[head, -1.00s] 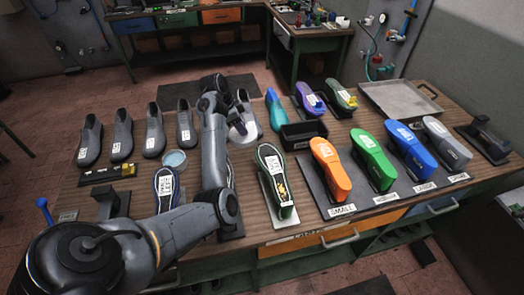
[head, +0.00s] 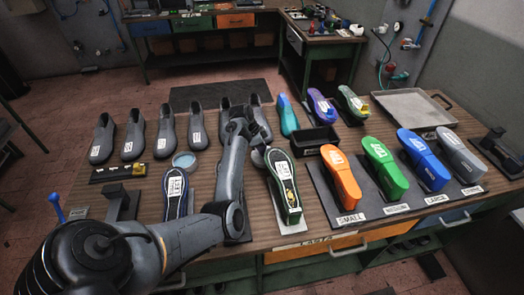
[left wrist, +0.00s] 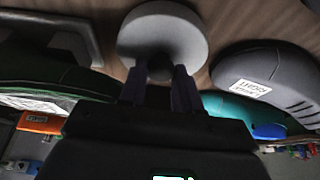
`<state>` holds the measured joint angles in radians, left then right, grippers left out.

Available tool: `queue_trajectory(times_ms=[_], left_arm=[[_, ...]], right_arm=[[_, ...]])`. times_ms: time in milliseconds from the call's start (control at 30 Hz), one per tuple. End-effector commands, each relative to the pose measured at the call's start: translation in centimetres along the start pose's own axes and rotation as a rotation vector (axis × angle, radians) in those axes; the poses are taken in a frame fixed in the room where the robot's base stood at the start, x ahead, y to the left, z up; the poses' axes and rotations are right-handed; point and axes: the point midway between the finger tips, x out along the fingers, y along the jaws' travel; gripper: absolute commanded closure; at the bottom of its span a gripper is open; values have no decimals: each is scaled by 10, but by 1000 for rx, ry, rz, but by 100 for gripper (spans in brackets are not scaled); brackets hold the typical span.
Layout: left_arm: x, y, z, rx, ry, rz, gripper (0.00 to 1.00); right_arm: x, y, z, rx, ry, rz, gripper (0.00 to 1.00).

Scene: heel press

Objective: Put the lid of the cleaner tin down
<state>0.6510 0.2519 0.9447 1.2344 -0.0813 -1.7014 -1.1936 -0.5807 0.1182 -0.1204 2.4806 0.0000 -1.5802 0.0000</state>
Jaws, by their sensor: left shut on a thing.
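The lid is a round pale grey disc with a knob; it shows in the left wrist view (left wrist: 182,28) and, partly hidden, in the head view (head: 258,158). My left gripper (left wrist: 160,88) is shut on its knob. In the head view the left gripper (head: 257,141) is over the middle of the bench, just behind the shoe with the green-edged sole. I cannot tell whether the lid touches the bench. A round tin with a light blue inside (head: 184,160) stands uncovered to the left, apart from the lid. My right gripper is not in view.
A green-edged shoe (head: 285,184) stands sole up just in front of the lid. Grey shoes (head: 166,131) line the back left. A black bin (head: 311,139) is to the right. Coloured lasts (head: 341,178) fill the right front. A metal tray (head: 412,106) lies back right.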

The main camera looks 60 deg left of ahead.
Motion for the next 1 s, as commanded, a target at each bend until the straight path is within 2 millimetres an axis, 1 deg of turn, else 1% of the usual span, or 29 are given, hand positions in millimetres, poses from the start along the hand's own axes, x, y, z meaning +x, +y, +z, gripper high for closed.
queue_trajectory(times_ms=[33, 100, 533, 567, 600, 633, 1000], left_arm=[[6, 0, 5, -3, -1, 3, 85], [9, 0, 6, -3, 0, 1, 85], [13, 1, 8, -2, 0, 2, 85], [13, 1, 8, -2, 0, 2, 66], [13, 1, 8, -2, 1, 1, 60], [13, 1, 8, -2, 1, 1, 57], [10, 0, 6, -2, 1, -1, 57]], right_arm=[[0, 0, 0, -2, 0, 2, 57], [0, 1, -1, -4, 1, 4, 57], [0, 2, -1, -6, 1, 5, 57], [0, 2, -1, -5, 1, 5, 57], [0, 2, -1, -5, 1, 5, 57], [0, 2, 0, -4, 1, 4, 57], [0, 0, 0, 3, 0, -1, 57]])
